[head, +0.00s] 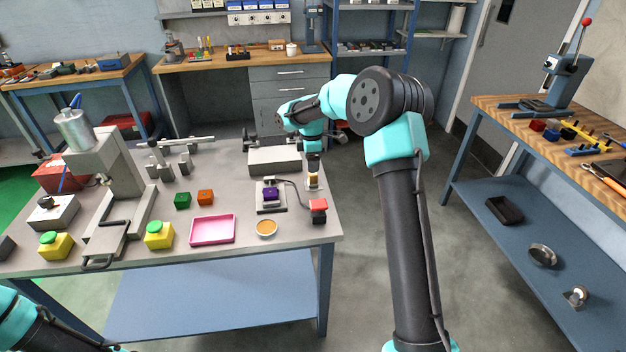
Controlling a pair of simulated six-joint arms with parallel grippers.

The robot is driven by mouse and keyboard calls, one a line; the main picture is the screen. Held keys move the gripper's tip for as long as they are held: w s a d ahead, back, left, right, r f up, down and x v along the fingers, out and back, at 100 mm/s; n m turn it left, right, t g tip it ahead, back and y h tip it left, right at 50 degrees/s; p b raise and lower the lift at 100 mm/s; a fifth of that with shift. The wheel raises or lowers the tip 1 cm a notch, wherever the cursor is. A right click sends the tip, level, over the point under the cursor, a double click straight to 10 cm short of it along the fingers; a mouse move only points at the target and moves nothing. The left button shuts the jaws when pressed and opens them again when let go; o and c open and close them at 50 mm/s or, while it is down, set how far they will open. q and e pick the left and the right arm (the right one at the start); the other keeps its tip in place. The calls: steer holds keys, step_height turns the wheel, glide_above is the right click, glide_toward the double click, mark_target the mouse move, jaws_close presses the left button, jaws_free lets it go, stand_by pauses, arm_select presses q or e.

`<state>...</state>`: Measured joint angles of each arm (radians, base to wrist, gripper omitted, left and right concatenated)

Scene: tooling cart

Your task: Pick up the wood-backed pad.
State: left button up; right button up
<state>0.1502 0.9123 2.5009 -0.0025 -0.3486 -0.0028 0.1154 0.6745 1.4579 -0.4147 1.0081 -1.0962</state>
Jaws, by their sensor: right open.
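A small tan, wood-coloured block with a pale lower part (312,181), which looks like the wood-backed pad, stands near the right edge of the grey workbench (185,262). My right gripper (313,170) points down directly above it, its tips close to the block's top. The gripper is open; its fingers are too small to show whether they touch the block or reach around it. Only part of my left arm shows at the bottom left, and its gripper is out of view.
A pink tray (212,229) lies left. A grey block fixture (274,160) stands behind.

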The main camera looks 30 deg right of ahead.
mark_target(313, 177)
steer(key=shift+f, duration=1.2)
steer(key=shift+s+d+f, duration=0.1)
steer(key=shift+d+f, duration=0.05)
steer(key=shift+f, duration=1.15)
steer(key=shift+d+f, duration=0.1)
steer(key=shift+f, duration=1.2)
steer(key=shift+c, duration=0.4)
steer(key=c, duration=0.9)
steer(key=shift+c, duration=0.2)
step_height(313, 177, up, 10)
steer(key=shift+r, duration=0.1)
